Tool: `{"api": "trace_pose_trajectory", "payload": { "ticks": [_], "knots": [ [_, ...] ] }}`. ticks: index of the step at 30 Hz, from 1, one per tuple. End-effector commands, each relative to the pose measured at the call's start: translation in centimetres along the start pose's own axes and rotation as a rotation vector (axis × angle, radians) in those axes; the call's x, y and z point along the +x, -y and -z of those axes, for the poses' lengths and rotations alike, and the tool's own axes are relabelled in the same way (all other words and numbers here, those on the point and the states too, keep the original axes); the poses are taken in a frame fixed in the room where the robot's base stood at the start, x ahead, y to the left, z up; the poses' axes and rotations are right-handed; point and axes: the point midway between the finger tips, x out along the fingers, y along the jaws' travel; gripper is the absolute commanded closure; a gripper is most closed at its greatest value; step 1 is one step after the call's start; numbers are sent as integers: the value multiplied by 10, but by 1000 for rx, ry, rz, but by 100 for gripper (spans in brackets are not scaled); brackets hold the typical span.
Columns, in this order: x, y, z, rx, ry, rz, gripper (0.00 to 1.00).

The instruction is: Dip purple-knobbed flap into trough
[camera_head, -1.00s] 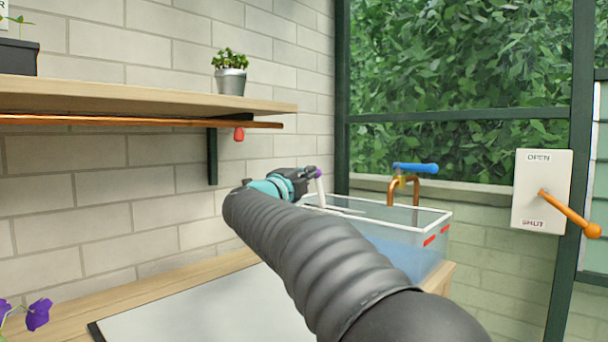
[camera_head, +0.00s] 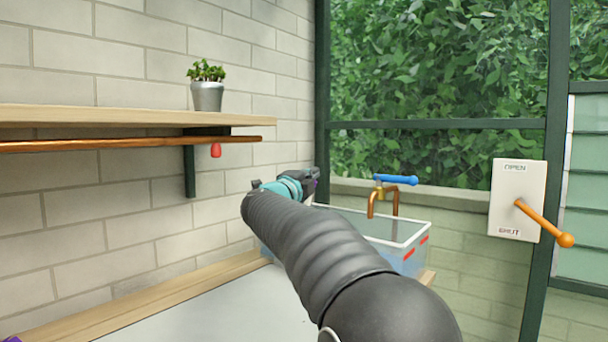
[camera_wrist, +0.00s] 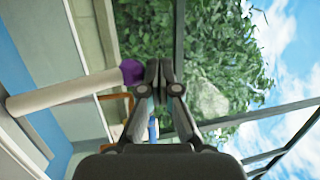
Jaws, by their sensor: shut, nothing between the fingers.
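The trough is a clear tank with a white rim and red marks (camera_head: 428,240), holding blue water, right of centre in the head view. Its blue inside also shows at the left of the wrist view. In the wrist view the purple knob (camera_wrist: 131,71) tops a pale rod (camera_wrist: 65,94) that runs to the lower left. My gripper (camera_wrist: 158,70) is shut and empty, its fingertips just right of the knob; I cannot tell whether they touch it. In the head view my gripper (camera_head: 311,180) is over the trough's far left side, and the knob and flap are hidden there.
A blue-handled tap (camera_head: 396,180) stands behind the trough. A lever panel (camera_head: 515,190) with an orange handle is at the right. A wooden shelf (camera_head: 90,115) with a potted plant (camera_head: 207,88) is at the left.

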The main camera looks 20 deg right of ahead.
Motion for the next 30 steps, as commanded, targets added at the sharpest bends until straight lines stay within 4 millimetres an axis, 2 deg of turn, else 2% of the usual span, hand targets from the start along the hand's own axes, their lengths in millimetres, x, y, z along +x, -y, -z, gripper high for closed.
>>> {"api": "trace_pose_trajectory", "payload": {
  "ticks": [23, 26, 30],
  "knots": [
    [0, -2, -1, 1, 8, 1, 100],
    [-4, -1, 0, 1, 8, 1, 100],
    [-22, -1, 0, 2, 9, 1, 100]
  ]
}}
